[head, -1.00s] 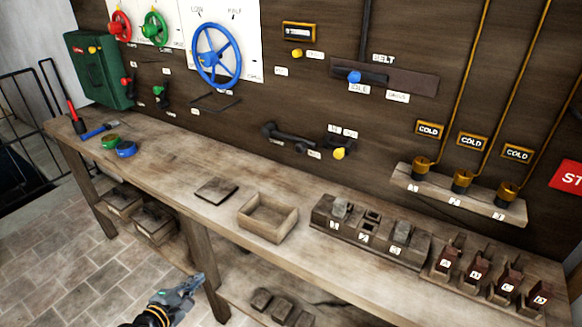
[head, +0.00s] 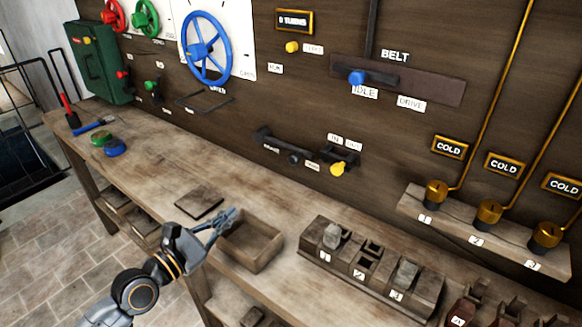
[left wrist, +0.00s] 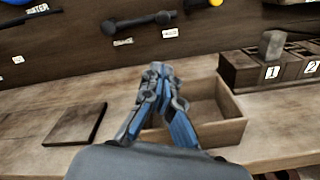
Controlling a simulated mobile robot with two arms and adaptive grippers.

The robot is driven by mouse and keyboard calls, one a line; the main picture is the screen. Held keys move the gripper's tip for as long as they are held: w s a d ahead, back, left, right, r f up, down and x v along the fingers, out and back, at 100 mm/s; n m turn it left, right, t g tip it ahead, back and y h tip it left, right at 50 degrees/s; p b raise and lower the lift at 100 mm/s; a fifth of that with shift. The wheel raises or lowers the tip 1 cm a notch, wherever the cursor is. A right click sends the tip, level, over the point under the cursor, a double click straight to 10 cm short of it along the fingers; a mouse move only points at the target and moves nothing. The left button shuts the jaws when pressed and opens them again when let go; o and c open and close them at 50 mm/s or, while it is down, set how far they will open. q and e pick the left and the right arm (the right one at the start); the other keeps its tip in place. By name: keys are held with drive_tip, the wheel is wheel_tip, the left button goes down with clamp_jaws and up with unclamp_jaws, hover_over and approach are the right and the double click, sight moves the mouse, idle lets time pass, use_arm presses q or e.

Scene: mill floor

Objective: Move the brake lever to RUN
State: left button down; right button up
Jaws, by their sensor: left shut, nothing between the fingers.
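The brake lever (head: 280,146) is a black bar on the dark wall panel, lying nearly level above the back of the bench. It also shows in the left wrist view (left wrist: 140,22), above a white label that seems to read BRAKE (left wrist: 123,41). A second small label (left wrist: 170,33) to its right is too blurred to read surely. My left gripper (head: 229,217) is shut and empty beside the open wooden box, below and in front of the lever and apart from it. Its fingers (left wrist: 157,72) point toward the wall. My right gripper is not in view.
The wooden box (head: 275,238) and a dark flat plate (head: 199,201) lie on the bench. A yellow-knobbed lever (head: 339,168) sits right of the brake lever, and a black bracket (head: 203,104) is up left. The bench back below the lever is clear.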

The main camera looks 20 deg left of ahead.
use_arm(q)
drive_tip(key=shift+s+a, duration=0.1)
drive_tip(key=shift+s, duration=0.05)
drive_tip(key=p+x, duration=0.1)
drive_tip(key=x, duration=1.9)
drive_tip(key=shift+p, duration=0.35)
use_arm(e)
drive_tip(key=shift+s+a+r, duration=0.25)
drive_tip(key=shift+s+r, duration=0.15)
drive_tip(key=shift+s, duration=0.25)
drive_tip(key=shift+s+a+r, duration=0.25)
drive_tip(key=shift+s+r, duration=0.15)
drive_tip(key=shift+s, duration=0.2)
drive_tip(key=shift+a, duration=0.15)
use_arm(q)
drive_tip(key=shift+r, duration=0.1)
